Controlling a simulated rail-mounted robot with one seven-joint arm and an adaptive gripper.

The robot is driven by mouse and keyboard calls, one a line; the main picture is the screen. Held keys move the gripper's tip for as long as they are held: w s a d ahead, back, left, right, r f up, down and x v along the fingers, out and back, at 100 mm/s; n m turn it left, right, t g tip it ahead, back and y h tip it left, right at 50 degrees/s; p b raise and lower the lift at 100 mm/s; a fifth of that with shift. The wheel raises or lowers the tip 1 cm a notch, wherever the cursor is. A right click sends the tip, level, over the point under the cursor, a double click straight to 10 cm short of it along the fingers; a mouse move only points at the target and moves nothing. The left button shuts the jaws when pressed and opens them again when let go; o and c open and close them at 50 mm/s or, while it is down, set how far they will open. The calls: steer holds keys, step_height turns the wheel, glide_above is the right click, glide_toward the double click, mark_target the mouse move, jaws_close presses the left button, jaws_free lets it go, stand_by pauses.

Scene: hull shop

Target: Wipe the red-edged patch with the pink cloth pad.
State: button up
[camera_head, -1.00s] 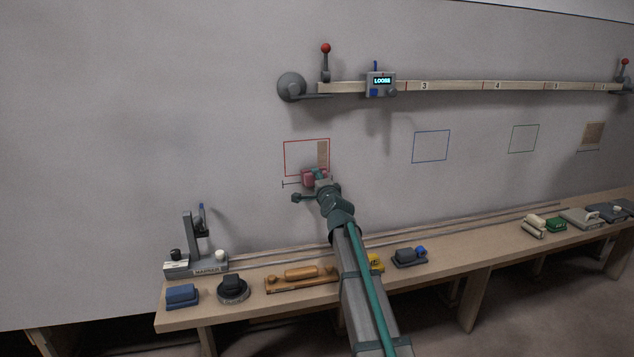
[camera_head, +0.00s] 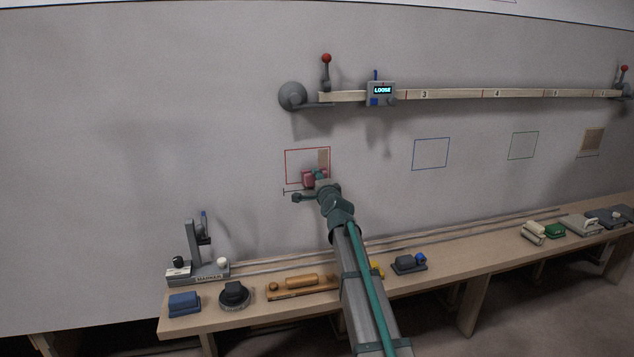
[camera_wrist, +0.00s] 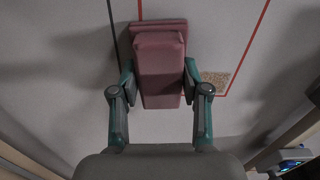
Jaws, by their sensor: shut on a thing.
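The red-edged patch (camera_head: 296,155) is a red square outline on the pale wall in the head view. A speckled brown area (camera_head: 323,157) shows inside it at the upper right; the same brown area (camera_wrist: 216,82) shows beside the pad in the wrist view. My gripper (camera_wrist: 160,88) is shut on the pink cloth pad (camera_wrist: 159,60), one finger on each side. In the head view the pink pad (camera_head: 307,179) overlaps the patch's lower edge, and the pad and arm hide part of it. I cannot tell whether the pad touches the wall.
A bench (camera_head: 450,257) below holds a blue block (camera_head: 184,303), a dark round tool (camera_head: 234,293), a wooden tool (camera_head: 301,284) and other tools. A rail (camera_head: 450,94) with a display reading LOOSE (camera_head: 381,91) runs above. Blue (camera_head: 431,154) and green (camera_head: 523,145) outlines lie to the right.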

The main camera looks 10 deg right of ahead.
steer(key=shift+w+r+p, duration=0.2)
steer(key=shift+r+p, duration=4.65)
steer(key=shift+r, duration=0.5)
steer(key=shift+s+f+b, duration=0.2)
steer(key=shift+f+b, duration=5.3)
steer(key=shift+f, duration=1.3)
steer(key=o, duration=0.4)
steer(key=shift+c, duration=0.2)
steer(key=shift+r, duration=0.1)
steer(key=c, duration=0.4)
steer(key=shift+o, duration=0.2)
steer(key=shift+s, duration=0.65)
